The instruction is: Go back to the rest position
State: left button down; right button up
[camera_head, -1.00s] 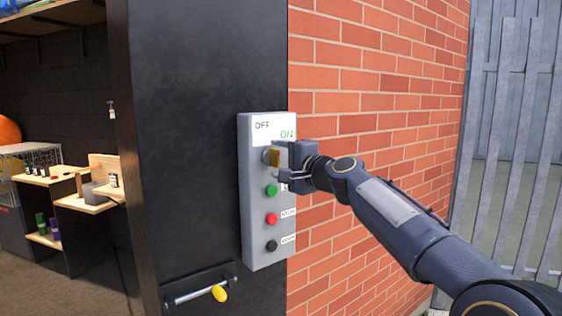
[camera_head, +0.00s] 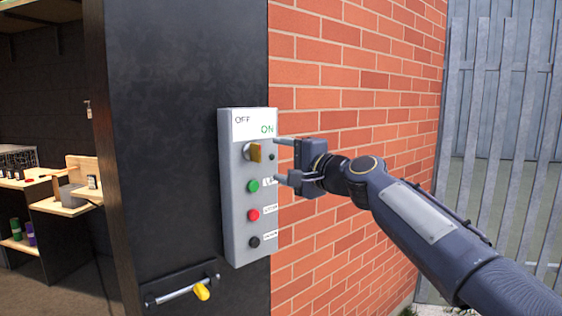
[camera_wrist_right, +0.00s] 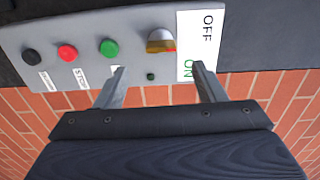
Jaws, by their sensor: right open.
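My right gripper (camera_head: 284,160) is open and empty, just right of the grey control box (camera_head: 236,215) in the head view. Its fingers also show in the right wrist view (camera_wrist_right: 160,88), pointing at the box with a gap between them. The box carries a yellow-and-grey rotary knob (camera_head: 255,152) below the OFF/ON label (camera_head: 254,125). The knob also shows in the right wrist view (camera_wrist_right: 160,41), clear of the fingers. Below it are a green button (camera_head: 253,186), a red button (camera_head: 253,215) and a black button (camera_head: 255,242). My left gripper is not in view.
The box is on a black post (camera_head: 185,130) beside a red brick wall (camera_head: 350,110). Shelves with small items (camera_head: 60,200) stand at left. A grey metal fence (camera_head: 505,130) stands at right.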

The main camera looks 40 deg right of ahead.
jog(key=s+a+f+n+g+p, duration=0.1)
jog(key=s+a+f+n+g, duration=0.3)
jog(key=s+f, duration=0.5)
jog(key=s+a+f+n+g+y+p, duration=0.1)
jog(key=s+a+f+n+g, duration=0.3)
jog(key=f, duration=0.9)
jog(key=s+a+f+n+g+y+p, duration=0.1)
jog(key=s+a+f+n+g, duration=0.3)
jog(key=s+a+f+n, duration=0.3)
jog(key=s+a+f, duration=0.2)
jog(key=s+f, duration=0.3)
jog(key=s, duration=0.3)
jog(key=shift+a, duration=0.4)
jog(key=shift+f, duration=0.1)
